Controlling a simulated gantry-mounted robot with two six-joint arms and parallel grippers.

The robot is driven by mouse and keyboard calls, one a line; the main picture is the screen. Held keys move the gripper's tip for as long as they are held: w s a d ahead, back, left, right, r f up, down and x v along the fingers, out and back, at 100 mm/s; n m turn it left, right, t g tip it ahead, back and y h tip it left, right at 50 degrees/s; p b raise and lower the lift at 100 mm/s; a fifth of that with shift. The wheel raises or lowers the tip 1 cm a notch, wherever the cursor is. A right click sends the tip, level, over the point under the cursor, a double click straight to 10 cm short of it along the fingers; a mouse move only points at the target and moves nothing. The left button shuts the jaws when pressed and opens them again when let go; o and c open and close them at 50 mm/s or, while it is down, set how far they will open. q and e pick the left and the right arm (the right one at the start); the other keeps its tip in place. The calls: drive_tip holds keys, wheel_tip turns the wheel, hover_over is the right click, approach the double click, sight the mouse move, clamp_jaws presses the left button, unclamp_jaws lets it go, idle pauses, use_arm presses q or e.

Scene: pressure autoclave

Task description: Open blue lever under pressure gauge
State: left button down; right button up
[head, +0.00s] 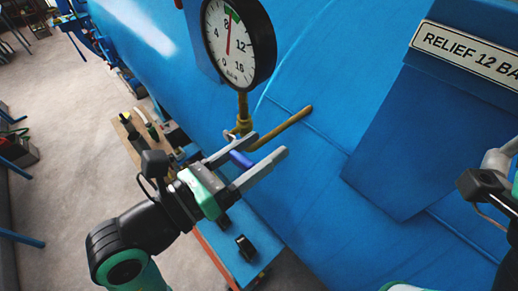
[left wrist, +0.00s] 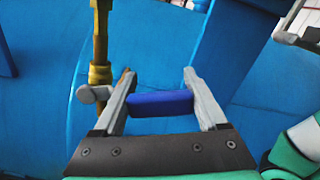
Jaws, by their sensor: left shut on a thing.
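The pressure gauge (head: 238,42) has a white dial and a black rim. It stands on a brass stem (head: 242,110) above a brass pipe (head: 285,127). The blue lever (head: 240,159) is below the gauge, between the fingers of my left gripper (head: 266,143). In the left wrist view the lever (left wrist: 160,104) lies crosswise between both fingers of the left gripper (left wrist: 160,74), which is shut on it. The brass stem (left wrist: 100,50) is just left of the fingers there. My right gripper (head: 500,160) is partly cut off at the right edge, and its fingers are unclear.
The large blue vessel (head: 330,60) fills the background behind the gauge. A blue box with a relief label (head: 468,48) is on the right. A bench (head: 120,128) with tools is below left. Open floor (head: 60,180) is at the left.

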use_arm(q)
drive_tip(key=shift+w+a+r+n, duration=0.25)
drive_tip(key=shift+r+n, duration=0.35)
drive_tip(key=shift+n, duration=0.25)
drive_tip(key=shift+w+a+r+n, duration=0.2)
drive_tip(key=shift+r+n, duration=0.35)
drive_tip(key=shift+n, duration=0.3)
